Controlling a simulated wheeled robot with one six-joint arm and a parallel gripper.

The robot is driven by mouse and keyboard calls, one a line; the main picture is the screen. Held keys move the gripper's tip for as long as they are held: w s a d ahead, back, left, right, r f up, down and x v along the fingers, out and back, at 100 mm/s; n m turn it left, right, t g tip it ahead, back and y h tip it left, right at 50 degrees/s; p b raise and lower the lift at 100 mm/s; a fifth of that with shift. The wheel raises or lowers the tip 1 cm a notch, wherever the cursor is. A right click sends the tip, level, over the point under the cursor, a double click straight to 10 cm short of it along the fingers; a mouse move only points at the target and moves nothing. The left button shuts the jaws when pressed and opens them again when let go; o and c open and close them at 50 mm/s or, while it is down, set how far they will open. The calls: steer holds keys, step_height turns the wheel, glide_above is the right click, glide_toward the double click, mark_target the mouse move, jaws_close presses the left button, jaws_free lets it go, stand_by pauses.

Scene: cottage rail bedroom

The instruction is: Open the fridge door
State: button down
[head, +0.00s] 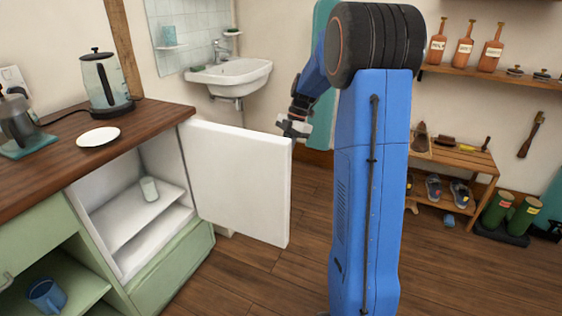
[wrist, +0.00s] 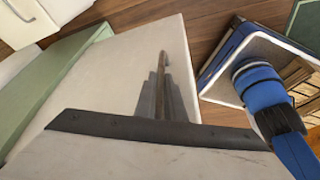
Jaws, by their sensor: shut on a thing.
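The fridge door (head: 240,180) stands wide open, swung out to the right of the white fridge compartment (head: 112,222) under the wooden counter. Its inner face shows in the head view. My gripper (head: 293,126) is at the upper part of the door's free edge, on the outer side. In the wrist view, my dark fingers (wrist: 165,98) are closed around a thin brownish bar, the door handle (wrist: 162,62), over the pale door face (wrist: 115,75). The handle is hidden behind the door in the head view.
A white cup (head: 149,189) stands on a shelf inside the fridge. A kettle (head: 106,82) and a white plate (head: 98,137) stand on the counter. A sink (head: 230,77) is behind the door. Wooden floor (head: 235,278) is clear in front of it.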

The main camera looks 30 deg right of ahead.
steer(key=shift+w+a, duration=0.1)
steer(key=c, duration=1.8)
jaws_free()
steer(key=shift+c, duration=0.2)
steer(key=shift+r, duration=0.1)
steer(key=v, duration=1.7)
steer(key=shift+r, duration=0.2)
steer(key=shift+a, duration=0.1)
